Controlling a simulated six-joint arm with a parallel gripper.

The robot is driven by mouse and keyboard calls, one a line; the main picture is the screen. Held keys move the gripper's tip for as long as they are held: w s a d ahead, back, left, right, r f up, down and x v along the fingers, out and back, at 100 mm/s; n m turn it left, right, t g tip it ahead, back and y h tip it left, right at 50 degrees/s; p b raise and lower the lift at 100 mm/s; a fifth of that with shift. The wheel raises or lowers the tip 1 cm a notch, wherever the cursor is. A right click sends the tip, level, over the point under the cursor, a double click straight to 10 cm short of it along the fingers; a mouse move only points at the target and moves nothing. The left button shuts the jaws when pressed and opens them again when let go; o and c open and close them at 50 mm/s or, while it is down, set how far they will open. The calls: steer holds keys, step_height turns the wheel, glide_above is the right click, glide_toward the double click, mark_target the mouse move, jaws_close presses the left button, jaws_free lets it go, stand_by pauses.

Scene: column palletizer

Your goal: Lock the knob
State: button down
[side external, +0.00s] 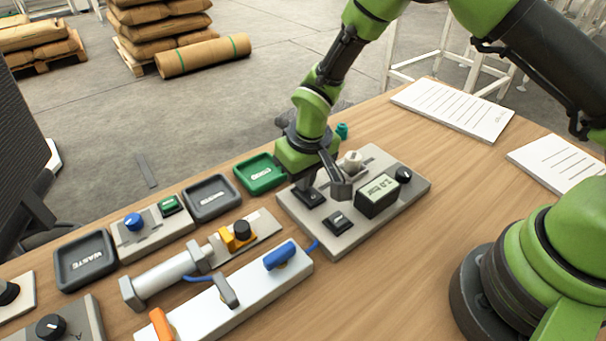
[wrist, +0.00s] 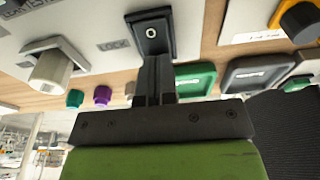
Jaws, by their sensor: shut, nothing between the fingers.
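A pale knob (side external: 352,161) stands on the far side of a grey control panel (side external: 345,238). In the wrist view the pale knob (wrist: 50,72) is at the left on a white square base, with a printed LOCK label (wrist: 113,45) to its right. My gripper (side external: 309,186) is shut and empty, to the left of the knob and apart from it. In the wrist view my gripper (wrist: 153,58) has its fingertips at a black switch marked O (wrist: 151,33); I cannot tell whether they touch. The fingers partly cover the switch.
The panel also carries a display (side external: 378,196) reading 2.0 bar, a black dial (side external: 403,175) and another black switch (side external: 338,221). A green tray (side external: 260,174) and a grey tray (side external: 211,197) lie to the left.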

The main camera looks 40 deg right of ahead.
mark_target(315, 200)
steer(key=shift+f, duration=0.25)
steer(key=shift+s+r, duration=0.3)
steer(key=shift+s, duration=0.4)
steer(key=shift+r, duration=0.1)
step_height(315, 200, up, 14)
steer(key=s, duration=0.2)
stand_by(0.4)
